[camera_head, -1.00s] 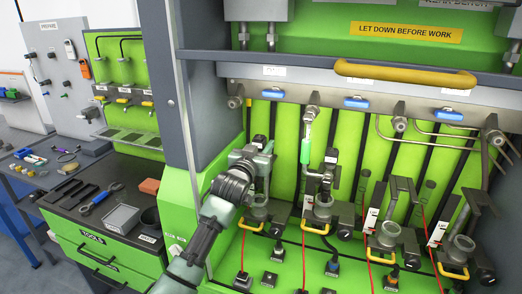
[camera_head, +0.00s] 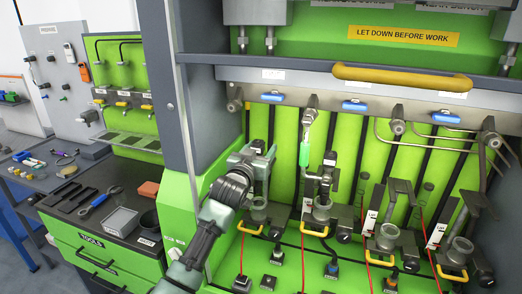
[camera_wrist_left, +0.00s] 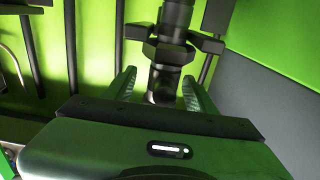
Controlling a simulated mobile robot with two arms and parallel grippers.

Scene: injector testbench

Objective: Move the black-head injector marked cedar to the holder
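My left gripper (camera_head: 266,158) is at the leftmost test station of the bench. In the left wrist view its two fingers (camera_wrist_left: 162,92) stand apart on either side of a black cylindrical injector part (camera_wrist_left: 168,55) with a wider collar. Gaps show between the fingers and this part. In the head view only a small dark top (camera_head: 259,144) shows at the gripper; the rest is hidden. No cedar marking is readable. A green-bodied injector (camera_head: 305,153) stands upright at the second station. I cannot tell which fixture is the holder. My right gripper is not in view.
Metal cups with clamps (camera_head: 322,213) line the bench, with red cables in front. A yellow handrail (camera_head: 402,77) runs above. A grey pillar (camera_head: 183,90) stands left of my arm. A tool cabinet with a grey bin (camera_head: 121,219) is at the left.

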